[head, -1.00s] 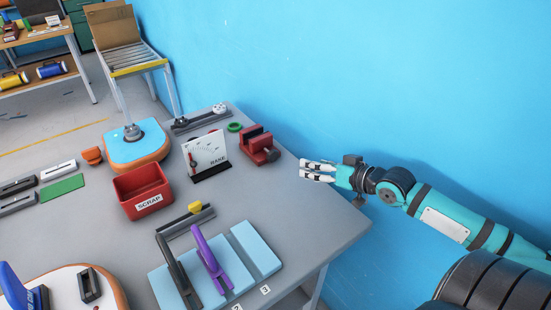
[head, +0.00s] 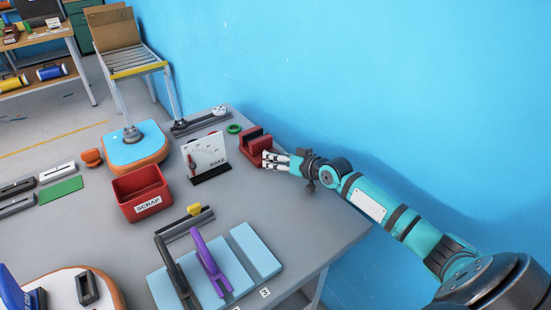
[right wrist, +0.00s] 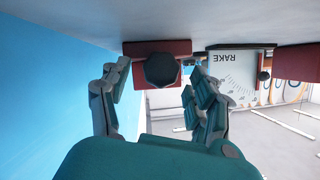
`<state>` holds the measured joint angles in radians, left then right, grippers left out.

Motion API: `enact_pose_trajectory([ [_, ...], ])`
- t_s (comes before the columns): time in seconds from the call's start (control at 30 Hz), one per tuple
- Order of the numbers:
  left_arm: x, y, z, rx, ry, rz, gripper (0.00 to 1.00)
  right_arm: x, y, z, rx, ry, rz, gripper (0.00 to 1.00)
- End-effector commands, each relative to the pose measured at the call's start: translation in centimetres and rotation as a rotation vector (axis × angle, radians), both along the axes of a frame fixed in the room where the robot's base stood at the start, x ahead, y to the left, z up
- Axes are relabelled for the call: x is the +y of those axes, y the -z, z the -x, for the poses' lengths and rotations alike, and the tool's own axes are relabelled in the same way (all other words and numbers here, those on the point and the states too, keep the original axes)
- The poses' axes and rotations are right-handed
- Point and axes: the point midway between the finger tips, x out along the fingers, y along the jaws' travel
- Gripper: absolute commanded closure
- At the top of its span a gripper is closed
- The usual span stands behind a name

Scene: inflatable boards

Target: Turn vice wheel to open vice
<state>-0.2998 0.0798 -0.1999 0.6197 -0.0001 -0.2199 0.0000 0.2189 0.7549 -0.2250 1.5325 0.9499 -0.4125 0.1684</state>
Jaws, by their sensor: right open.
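The red vice (head: 254,144) stands near the back right edge of the grey table, beside the white rake gauge. In the right wrist view the vice (right wrist: 183,47) appears upside down, with its dark faceted wheel (right wrist: 162,70) facing me. My right gripper (head: 268,159) is at the front right side of the vice. Its two fingers are open, one on each side of the wheel in the right wrist view (right wrist: 150,90). I cannot tell whether they touch it. In the head view the fingers hide the wheel. My left gripper is not in view.
The white rake gauge (head: 205,153) stands just left of the vice. A green ring (head: 234,129) lies behind it. A red scrap bin (head: 140,192) and light blue boards (head: 255,251) are further left and nearer. The blue wall (head: 370,90) is close to my right arm.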

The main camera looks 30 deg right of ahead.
Motion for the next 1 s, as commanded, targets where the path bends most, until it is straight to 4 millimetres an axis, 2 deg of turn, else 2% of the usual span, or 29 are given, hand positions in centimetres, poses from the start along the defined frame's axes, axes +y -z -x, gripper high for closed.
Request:
enact_pose_trajectory([
  [0.13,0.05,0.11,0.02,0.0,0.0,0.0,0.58,0.29,0.4,-1.18,-0.001,0.0,-0.001,0.38],
  [0.47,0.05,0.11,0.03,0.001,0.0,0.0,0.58,0.34,0.54,-1.42,0.0,0.0,0.0,0.38],
  [0.87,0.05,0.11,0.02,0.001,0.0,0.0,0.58,0.32,0.54,-1.4,0.0,0.0,0.0,0.9],
  [0.9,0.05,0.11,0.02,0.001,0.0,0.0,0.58,0.32,0.54,-1.4,0.0,0.0,0.0,0.93],
  [1.0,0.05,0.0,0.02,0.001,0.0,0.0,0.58,0.33,0.49,-1.39,0.0,0.0,0.003,0.93],
])
